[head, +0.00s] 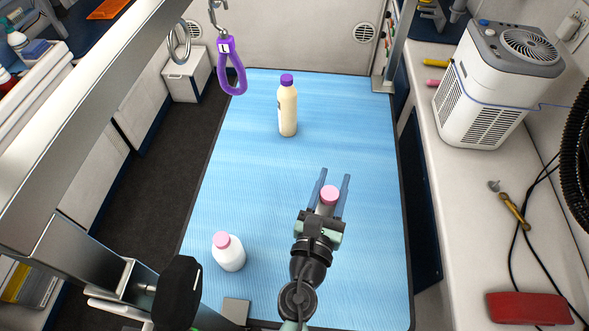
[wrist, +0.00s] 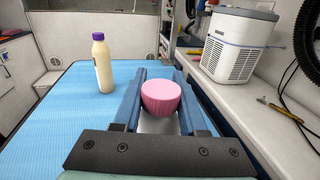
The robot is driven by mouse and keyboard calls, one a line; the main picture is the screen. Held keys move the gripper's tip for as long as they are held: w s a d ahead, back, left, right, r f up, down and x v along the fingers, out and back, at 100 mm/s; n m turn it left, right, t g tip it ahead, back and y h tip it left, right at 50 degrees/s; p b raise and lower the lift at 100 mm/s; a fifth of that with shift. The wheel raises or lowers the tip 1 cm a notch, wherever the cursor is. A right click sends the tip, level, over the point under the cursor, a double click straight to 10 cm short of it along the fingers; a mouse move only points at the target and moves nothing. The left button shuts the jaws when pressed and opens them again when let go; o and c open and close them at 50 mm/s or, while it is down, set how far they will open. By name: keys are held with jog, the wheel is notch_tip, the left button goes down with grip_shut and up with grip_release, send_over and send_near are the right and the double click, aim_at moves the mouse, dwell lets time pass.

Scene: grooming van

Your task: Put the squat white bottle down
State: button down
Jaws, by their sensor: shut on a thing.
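My gripper (head: 335,177) is shut on a white bottle with a pink cap (head: 329,194), over the right half of the blue table mat (head: 260,190). In the wrist view the wide pink cap (wrist: 161,97) sits between the blue fingers, with a strip of white body below it. Most of that body is hidden, and I cannot tell whether its base touches the mat. A second squat white bottle with a pink cap (head: 229,254) stands upright at the mat's near left, apart from my gripper.
A tall cream bottle with a purple cap (head: 288,108) stands upright towards the mat's far end. A purple loop (head: 231,68) hangs at the far left. A white dryer unit (head: 490,90) and a red case (head: 528,308) are on the right counter. The mat's middle is clear.

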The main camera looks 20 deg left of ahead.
jog(key=w+a+n+y, duration=0.2)
jog(key=w+a+y, duration=0.1)
jog(key=a, duration=0.4)
notch_tip(320, 180, down, 10)
jog(key=b, duration=1)
jog(key=shift+w+a+r, duration=0.15)
jog(key=shift+w+a, duration=0.1)
jog(key=shift+a, duration=0.2)
jog(key=shift+c, duration=2.3)
grip_release()
jog(key=shift+f, duration=0.2)
jog(key=s+d+b, duration=0.2)
jog(key=s, duration=1)
jog(key=shift+d+r, duration=0.15)
jog(key=shift+d, duration=0.05)
